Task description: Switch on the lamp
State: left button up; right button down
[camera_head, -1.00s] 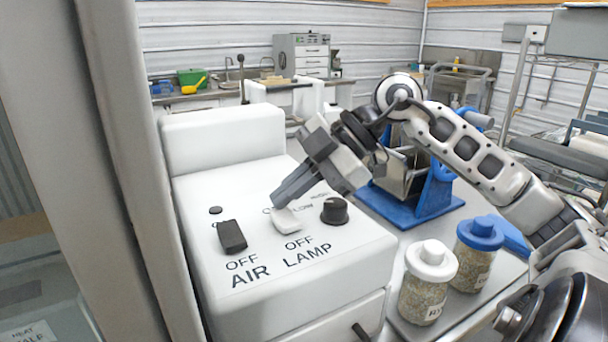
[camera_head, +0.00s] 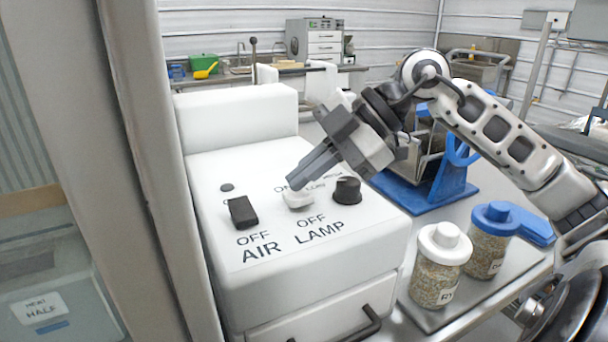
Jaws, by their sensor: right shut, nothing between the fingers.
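The white lamp switch (camera_head: 298,200) sits on top of the white box (camera_head: 250,290), above the printed words OFF and LAMP. My right gripper (camera_head: 294,184) is shut and empty. Its fingertips are at the far edge of the lamp switch, touching it or just above it; I cannot tell which. The fingers hide part of the ON label. The black AIR switch (camera_head: 242,212) is left of the lamp switch. A black knob (camera_head: 347,190) is close on its right. No lamp shows that I can identify. My left gripper is out of view.
Two grain-filled jars, one with a white lid (camera_head: 440,265) and one with a blue lid (camera_head: 490,240), stand on a tray right of the box. A blue stand (camera_head: 425,195) is behind them. A grey post (camera_head: 165,170) stands close at the left.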

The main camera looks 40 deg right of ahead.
aim_at(306, 193)
dwell(0.3)
jog(key=shift+r+p, duration=0.55)
jog(key=shift+r, duration=0.05)
notch_tip(306, 193, up, 4)
jog(key=p, duration=0.3)
jog(key=shift+p, duration=0.35)
pick_arm(q)
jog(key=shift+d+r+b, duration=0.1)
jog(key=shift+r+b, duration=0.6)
jog(key=shift+b, duration=0.65)
pick_arm(e)
jog(key=s+d+r, duration=0.1)
jog(key=d+r, duration=0.5)
jog(key=d, duration=0.1)
jog(key=shift+s, duration=0.4)
